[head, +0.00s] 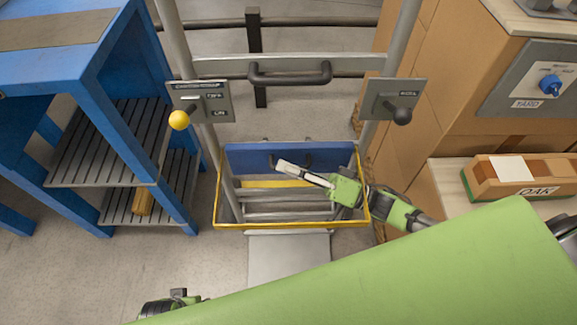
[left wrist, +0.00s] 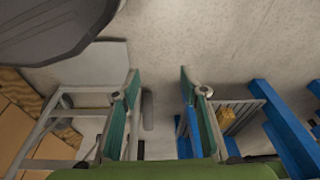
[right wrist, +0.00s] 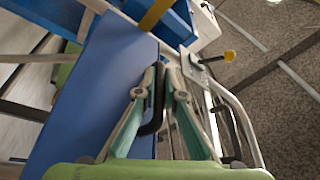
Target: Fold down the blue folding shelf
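The blue folding shelf (head: 245,158) is a blue panel inside a yellow-edged frame (head: 290,226) on a grey tubular cart. It looks steeply raised, but its exact angle is unclear. In the right wrist view the blue panel (right wrist: 95,90) fills the left of the picture, with a black handle (right wrist: 152,125) on its face. My right gripper (right wrist: 161,70) has its fingers close together on either side of this handle. In the head view my right gripper (head: 287,166) reaches in from the right over the panel. My left gripper (left wrist: 159,71) is open and empty, above bare floor.
Above the shelf are a black push bar (head: 290,75), a yellow-knobbed lever (head: 179,119) and a black-knobbed lever (head: 402,115). A blue slatted rack (head: 90,95) stands left. Boxes (head: 430,75) and an OAK crate (head: 520,180) stand right.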

